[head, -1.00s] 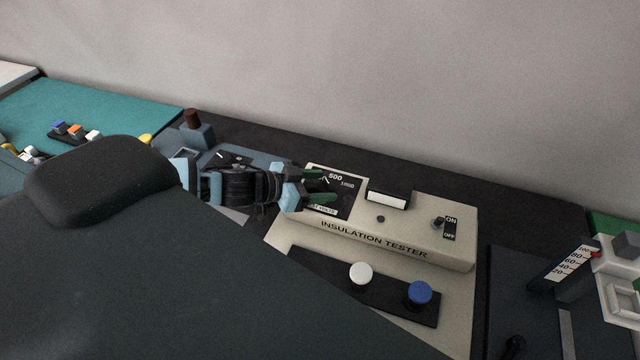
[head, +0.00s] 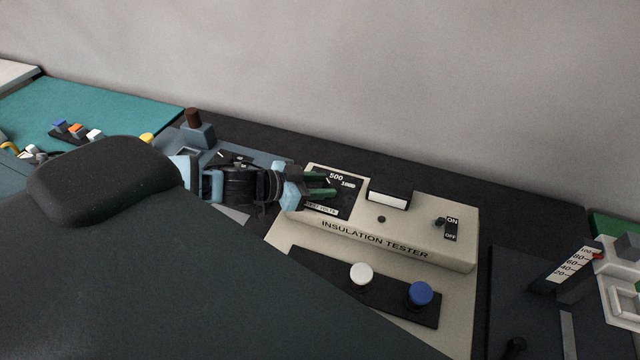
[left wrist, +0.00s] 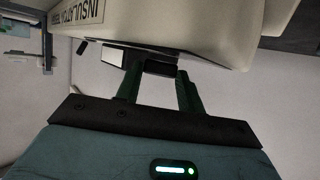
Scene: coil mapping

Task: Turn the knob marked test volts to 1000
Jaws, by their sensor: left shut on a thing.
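The beige insulation tester (head: 440,225) stands on the dark bench. Its black test volts panel (head: 345,206) carries the marks 500 and 1000. My left gripper (head: 322,185) reaches in from the left over this panel, its green fingers shut on the knob. In the left wrist view, the dark test volts knob (left wrist: 158,68) sits between the fingertips of the left gripper (left wrist: 159,76). In the head view the fingers cover most of the knob, so I cannot tell its exact setting. My right gripper is not in view.
The tester also has an on/off switch (head: 439,222), a white knob (head: 361,273) and a blue knob (head: 420,293). A device with a numbered scale (head: 570,265) stands at the right. A teal mat (head: 110,103) lies at the far left. A wall rises behind.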

